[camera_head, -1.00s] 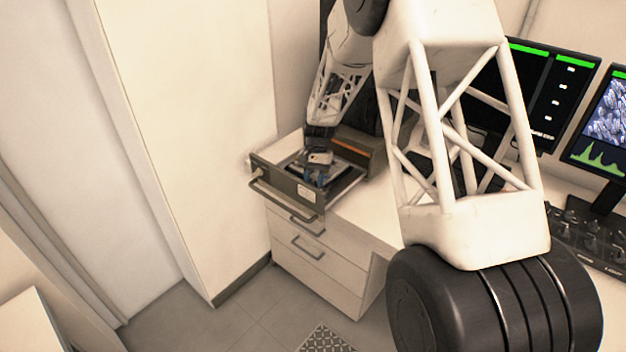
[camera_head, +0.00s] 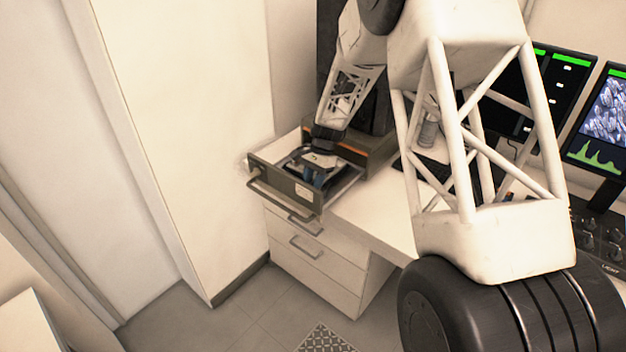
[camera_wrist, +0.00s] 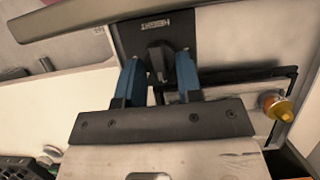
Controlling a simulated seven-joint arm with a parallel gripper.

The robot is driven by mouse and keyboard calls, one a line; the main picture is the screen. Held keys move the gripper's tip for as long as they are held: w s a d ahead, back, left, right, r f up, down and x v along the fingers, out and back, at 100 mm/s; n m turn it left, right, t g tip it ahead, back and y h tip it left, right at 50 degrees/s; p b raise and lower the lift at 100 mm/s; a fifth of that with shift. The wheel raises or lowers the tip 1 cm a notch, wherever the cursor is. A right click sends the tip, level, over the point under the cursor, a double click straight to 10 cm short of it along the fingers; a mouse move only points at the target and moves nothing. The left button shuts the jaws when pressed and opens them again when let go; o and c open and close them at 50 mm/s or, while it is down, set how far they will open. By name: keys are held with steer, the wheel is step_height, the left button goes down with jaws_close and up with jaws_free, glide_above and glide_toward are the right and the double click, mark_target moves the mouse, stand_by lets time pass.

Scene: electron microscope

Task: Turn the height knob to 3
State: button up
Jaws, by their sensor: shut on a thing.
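The height knob (camera_wrist: 156,58) is a small dark knob in the wrist view, on a black panel (camera_wrist: 203,35) with a small label that appears upside down. My gripper (camera_wrist: 159,72) has blue fingers on either side of the knob and is shut on it. The number the knob points at cannot be read. In the head view my gripper (camera_head: 318,165) reaches down into an open drawer-like unit (camera_head: 290,186), and the knob is too small and hidden to make out there.
The unit has a front handle (camera_head: 285,202) and stands on a white drawer cabinet (camera_head: 315,262). An orange-yellow knob (camera_wrist: 279,107) is at the right in the wrist view. A tall white wall panel (camera_head: 185,130) stands left; monitors (camera_head: 598,125) are at right.

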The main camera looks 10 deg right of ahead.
steer(key=o, duration=0.9)
steer(key=v, duration=0.8)
